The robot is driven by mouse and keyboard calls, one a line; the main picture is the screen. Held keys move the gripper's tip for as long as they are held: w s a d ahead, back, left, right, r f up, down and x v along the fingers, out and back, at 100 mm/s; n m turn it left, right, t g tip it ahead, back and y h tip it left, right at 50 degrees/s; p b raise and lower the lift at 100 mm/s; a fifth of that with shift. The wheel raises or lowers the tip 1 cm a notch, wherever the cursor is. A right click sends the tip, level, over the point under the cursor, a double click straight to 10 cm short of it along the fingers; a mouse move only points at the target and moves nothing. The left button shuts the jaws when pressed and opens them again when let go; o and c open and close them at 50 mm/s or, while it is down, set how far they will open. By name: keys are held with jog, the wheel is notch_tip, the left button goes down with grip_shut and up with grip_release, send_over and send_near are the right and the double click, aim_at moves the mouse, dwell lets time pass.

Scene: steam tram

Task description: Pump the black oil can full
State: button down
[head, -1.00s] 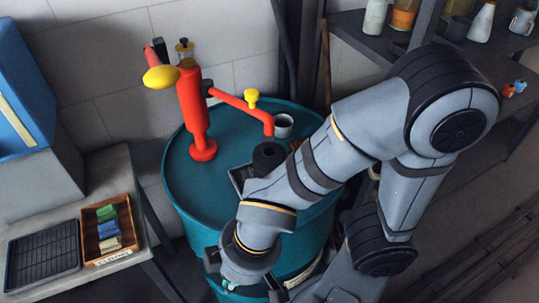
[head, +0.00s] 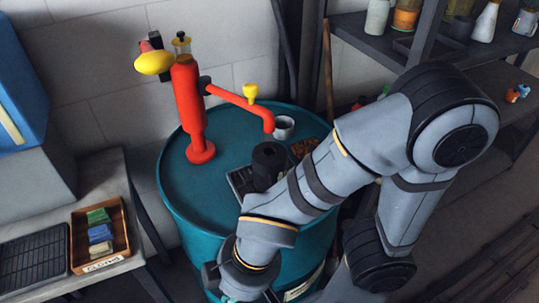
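The black oil can (head: 268,164) stands upright on the teal drum (head: 185,178), at a dark slatted tray (head: 240,182). It is just below the down-turned spout end (head: 269,127) of the red pump (head: 188,105). Whether it is directly under the spout is unclear. The pump has a yellow-ended handle (head: 154,63) at its upper left and a yellow tap (head: 250,92) on the spout pipe. My gripper (head: 235,298) is at the bottom edge, in front of the drum and apart from can and pump. Its fingertips are cut off, so its opening is hidden. The can's fill level does not show.
A grey cup (head: 283,127) and a brown grid-like piece (head: 304,148) are on the drum behind the can. A bench at left holds a wooden cloth box (head: 124,240) and a black ribbed tray (head: 32,262). Shelves with bottles (head: 377,18) stand at right. My forearm crosses the drum's right side.

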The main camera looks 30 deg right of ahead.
jog(key=shift+f+b, duration=1.05)
jog(key=shift+f, duration=0.15)
jog(key=shift+f+b, duration=2)
jog(key=shift+b, duration=0.25)
dwell(0.5)
notch_tip(320, 180, up, 53)
jog(key=p, duration=4)
jog(key=shift+r, duration=0.15)
